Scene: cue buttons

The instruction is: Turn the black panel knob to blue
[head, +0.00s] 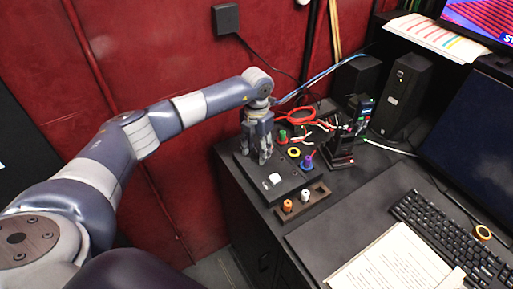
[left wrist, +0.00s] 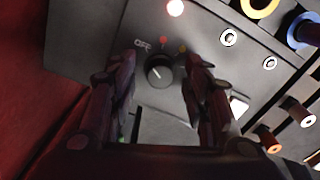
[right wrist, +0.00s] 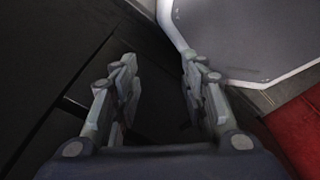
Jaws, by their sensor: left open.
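The black knob (left wrist: 159,70) sits on the dark grey panel (left wrist: 85,40) in the left wrist view. A light line marks its face; I cannot tell for sure which mark it points at. "OFF" is printed at its upper left, with a red dot above and a yellow dot at upper right. A small green spot shows below left; no blue dot is visible. My left gripper (left wrist: 160,100) is open, its fingers on either side of the knob with gaps. In the head view, the left gripper (head: 262,158) hides the knob on the panel (head: 255,180). My right gripper (right wrist: 160,95) is open and empty.
A lit lamp (left wrist: 175,7) is above the knob. A white button (head: 275,178) is on the panel. A wooden tray (head: 318,194) with pegs stands beside it. Coloured rings, cables and a black stand (head: 341,150) lie close. The red wall (head: 160,60) is behind.

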